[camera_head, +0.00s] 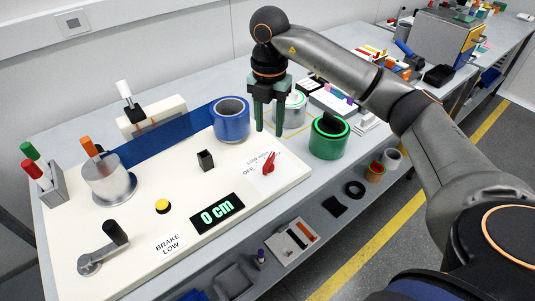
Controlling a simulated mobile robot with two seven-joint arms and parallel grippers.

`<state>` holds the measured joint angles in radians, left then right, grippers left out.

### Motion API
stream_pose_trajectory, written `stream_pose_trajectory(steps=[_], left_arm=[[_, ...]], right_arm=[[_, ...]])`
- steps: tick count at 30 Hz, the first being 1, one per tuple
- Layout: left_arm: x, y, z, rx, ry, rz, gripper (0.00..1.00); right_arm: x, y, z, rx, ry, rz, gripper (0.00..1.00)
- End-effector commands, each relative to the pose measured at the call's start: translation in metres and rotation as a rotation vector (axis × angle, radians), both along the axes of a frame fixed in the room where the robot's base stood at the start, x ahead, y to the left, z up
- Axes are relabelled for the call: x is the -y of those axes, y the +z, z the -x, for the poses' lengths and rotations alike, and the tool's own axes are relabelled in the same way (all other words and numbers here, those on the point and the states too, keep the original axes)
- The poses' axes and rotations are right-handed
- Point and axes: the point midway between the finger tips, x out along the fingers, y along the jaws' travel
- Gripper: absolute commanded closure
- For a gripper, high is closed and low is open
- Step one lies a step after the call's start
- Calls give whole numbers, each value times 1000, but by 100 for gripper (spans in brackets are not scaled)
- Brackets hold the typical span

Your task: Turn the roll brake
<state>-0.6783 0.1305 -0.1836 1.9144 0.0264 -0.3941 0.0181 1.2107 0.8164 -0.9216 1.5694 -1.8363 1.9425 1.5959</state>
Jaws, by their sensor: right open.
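A red knob (268,163) stands on a white label plate (272,180) at the right end of a cream board (140,275). The print beside it reads LOW and OFF; the rest is unclear. My right gripper (269,132) points down above and behind the knob, its green fingers apart and empty, not touching it. A blue roll (231,125) stands just left of the gripper, with a blue band (165,138) running left to a clear spool (108,182). A card (169,245) reads BRAKE LOW. My left gripper is out of view.
A display (217,213) reads 0 cm. A crank (101,250), a yellow button (162,206) and a small black block (206,160) are on the board. A green roll (329,137) stands right of the board. Marker pens (37,168) stand at the left.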

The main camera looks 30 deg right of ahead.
Motion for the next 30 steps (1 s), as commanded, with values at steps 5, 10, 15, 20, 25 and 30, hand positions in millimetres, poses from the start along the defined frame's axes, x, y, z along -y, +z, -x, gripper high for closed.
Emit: stream_pose_trajectory(steps=[5,10,15,20,25,30], left_arm=[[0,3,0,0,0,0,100],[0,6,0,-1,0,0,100],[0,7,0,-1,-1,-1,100],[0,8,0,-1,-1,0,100],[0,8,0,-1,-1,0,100],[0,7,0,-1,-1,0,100]], right_arm=[[0,-39,1,-6,2,0,56],[-1,-72,1,-4,3,-2,56],[-1,-94,1,-2,4,-3,56],[-1,-103,0,-1,4,-3,56],[-1,-104,0,0,5,-4,56],[-1,-104,0,0,5,-4,64]])
